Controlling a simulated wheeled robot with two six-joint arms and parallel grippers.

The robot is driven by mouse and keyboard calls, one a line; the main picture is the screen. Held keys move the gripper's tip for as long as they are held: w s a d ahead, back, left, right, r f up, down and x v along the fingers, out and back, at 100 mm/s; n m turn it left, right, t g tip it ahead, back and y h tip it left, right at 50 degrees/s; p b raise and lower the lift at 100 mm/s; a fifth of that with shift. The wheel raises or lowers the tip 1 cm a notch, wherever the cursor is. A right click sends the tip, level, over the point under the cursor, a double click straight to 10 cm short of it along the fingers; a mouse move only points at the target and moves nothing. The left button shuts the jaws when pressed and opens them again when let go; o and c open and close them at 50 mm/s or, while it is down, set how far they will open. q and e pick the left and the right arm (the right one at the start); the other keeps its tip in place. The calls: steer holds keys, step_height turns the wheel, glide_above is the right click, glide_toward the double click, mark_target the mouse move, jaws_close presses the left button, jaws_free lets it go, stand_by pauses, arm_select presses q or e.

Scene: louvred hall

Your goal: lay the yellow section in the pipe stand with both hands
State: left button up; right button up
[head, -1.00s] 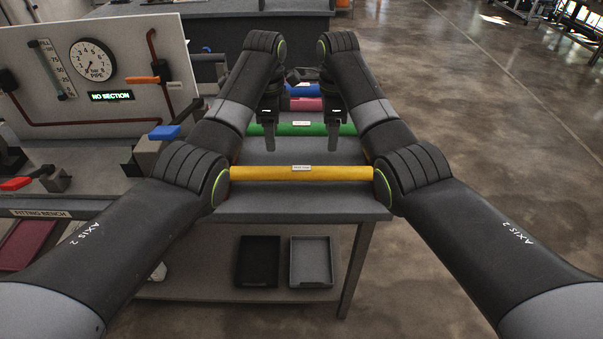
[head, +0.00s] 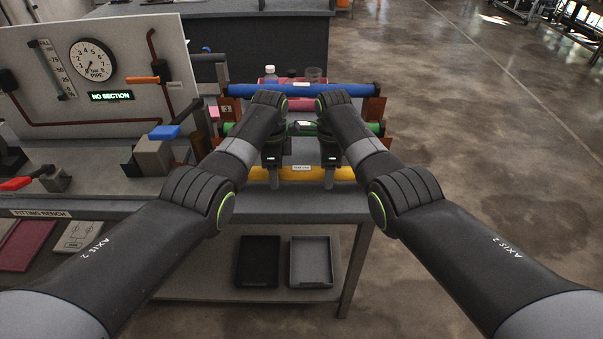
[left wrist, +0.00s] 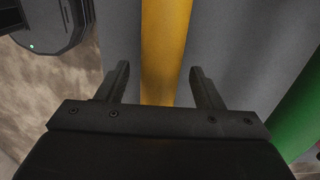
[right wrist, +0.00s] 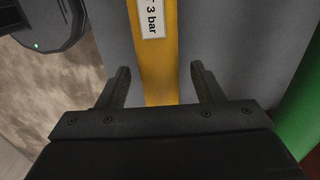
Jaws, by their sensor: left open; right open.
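The yellow section (head: 300,175) lies crosswise near the front edge of the table in the head view, with a white label on it. My left gripper (head: 273,182) and my right gripper (head: 329,182) are over it, on either side of the label. Both are open. In the left wrist view the yellow section (left wrist: 165,45) runs between the open fingers (left wrist: 160,82). In the right wrist view the fingers (right wrist: 160,82) are likewise on either side of it, near a "3 bar" label (right wrist: 151,18). On the left, the fitting bench carries blocks with a blue handle (head: 164,132) and a red handle (head: 15,184).
A blue pipe (head: 350,90) and a green pipe (head: 370,127) lie behind, by brown brackets (head: 373,108). The gauge board's sign (head: 111,96) reads "NO SECTION". Two trays (head: 311,262) are on the lower shelf. Open floor lies to the right.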

arm_select(q)
jaws_close()
arm_select(e)
jaws_close()
arm_select(q)
steer(key=shift+w+r, duration=0.1)
steer(key=shift+r, duration=0.1)
arm_select(e)
steer(key=shift+w+r, duration=0.1)
steer(key=shift+r, duration=0.1)
